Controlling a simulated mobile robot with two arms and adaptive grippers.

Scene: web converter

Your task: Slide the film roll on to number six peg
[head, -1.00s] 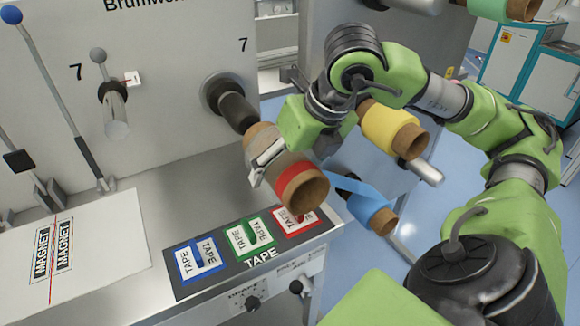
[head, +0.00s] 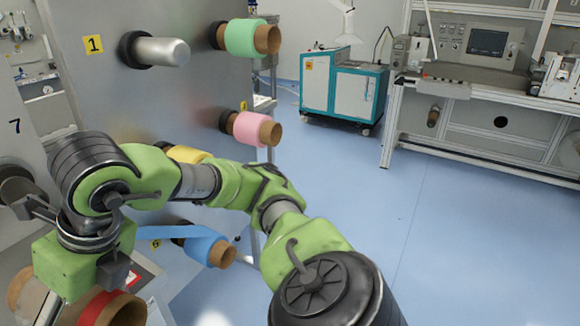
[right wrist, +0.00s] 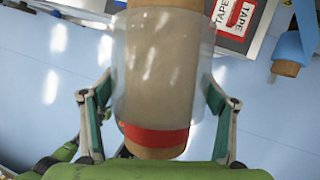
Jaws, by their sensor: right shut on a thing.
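The film roll (right wrist: 155,70) is a brown core wrapped in clear film with a red band near one end. My right gripper (right wrist: 157,95) is shut around it, a finger on each side, in the right wrist view. In the head view the roll's red-banded end (head: 125,309) shows at the lower left, and my arm hides much of the rest. Small yellow tags stand by the pegs on the grey panel (head: 105,90). One by the blue roll (head: 210,252) looks like a 6, but I cannot read it surely. My left gripper is out of view.
A bare metal peg (head: 162,51) sticks out beside tag 1 (head: 93,44). Green (head: 243,38), pink (head: 252,127) and partly hidden yellow (head: 188,154) rolls sit on other pegs. Blue floor (head: 440,230) is clear to the right, before a teal cabinet (head: 352,95) and a workbench (head: 480,85).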

